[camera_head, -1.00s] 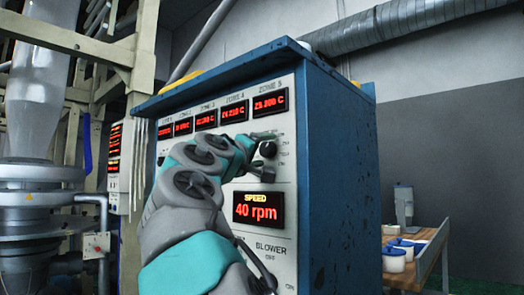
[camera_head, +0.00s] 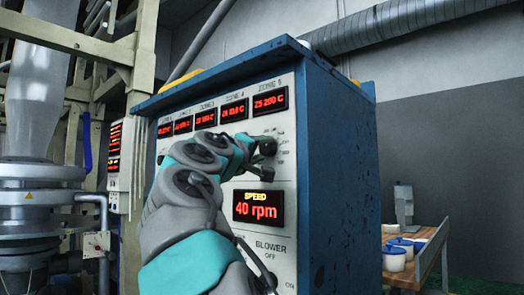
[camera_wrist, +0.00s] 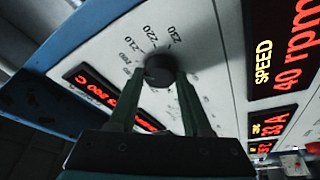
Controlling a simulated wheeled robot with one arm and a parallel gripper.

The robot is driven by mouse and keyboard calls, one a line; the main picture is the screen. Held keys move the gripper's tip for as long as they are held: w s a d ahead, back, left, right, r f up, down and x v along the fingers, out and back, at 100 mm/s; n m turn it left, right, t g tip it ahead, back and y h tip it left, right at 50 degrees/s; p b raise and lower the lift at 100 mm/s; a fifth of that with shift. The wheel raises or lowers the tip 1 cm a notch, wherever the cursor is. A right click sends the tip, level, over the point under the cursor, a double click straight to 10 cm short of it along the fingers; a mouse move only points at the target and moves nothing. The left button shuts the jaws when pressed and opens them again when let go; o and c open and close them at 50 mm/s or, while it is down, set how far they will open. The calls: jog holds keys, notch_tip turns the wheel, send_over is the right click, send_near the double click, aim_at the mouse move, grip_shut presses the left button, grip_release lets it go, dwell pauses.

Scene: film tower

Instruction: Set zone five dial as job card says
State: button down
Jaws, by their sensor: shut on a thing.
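The zone 5 dial (camera_wrist: 159,71) is a round black knob on the white panel. In the wrist view my gripper (camera_wrist: 160,80) has one finger on each side of it and is shut on it. Scale marks around the knob include 210, 220 and 230; the knob's pointer is too dark to read. In the head view the dial (camera_head: 268,147) is partly hidden by my gripper (camera_head: 264,157). The zone 5 display (camera_head: 270,101) above it shows red digits that look like 200 C. No job card can be made out.
The blue cabinet (camera_head: 338,170) carries the panel, with other zone displays to the left. The speed display (camera_head: 257,208) below my gripper reads 40 rpm, with the blower label under it. A wooden table (camera_head: 425,255) with white containers stands at right.

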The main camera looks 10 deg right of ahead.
jog(key=shift+f, duration=0.15)
jog(key=shift+w+f+m+h+b, duration=0.15)
jog(key=shift+m+h+b, duration=0.25)
jog(key=shift+m+b, duration=0.7)
jog(key=shift+m, duration=0.4)
jog(key=shift+a+m+g+h, duration=0.1)
jog(key=shift+m+g+h, duration=0.1)
jog(key=shift+m+h, duration=0.55)
jog(key=shift+m+g+h, duration=0.2)
jog(key=shift+m+h, duration=0.05)
jog(key=shift+m, duration=1.2)
jog(key=shift+c, duration=1.7)
grip_release()
jog(key=shift+a, duration=0.1)
jog(key=b+v, duration=0.2)
jog(key=v, duration=0.5)
jog(key=shift+s+a+b, duration=0.25)
jog(key=shift+b, duration=0.1)
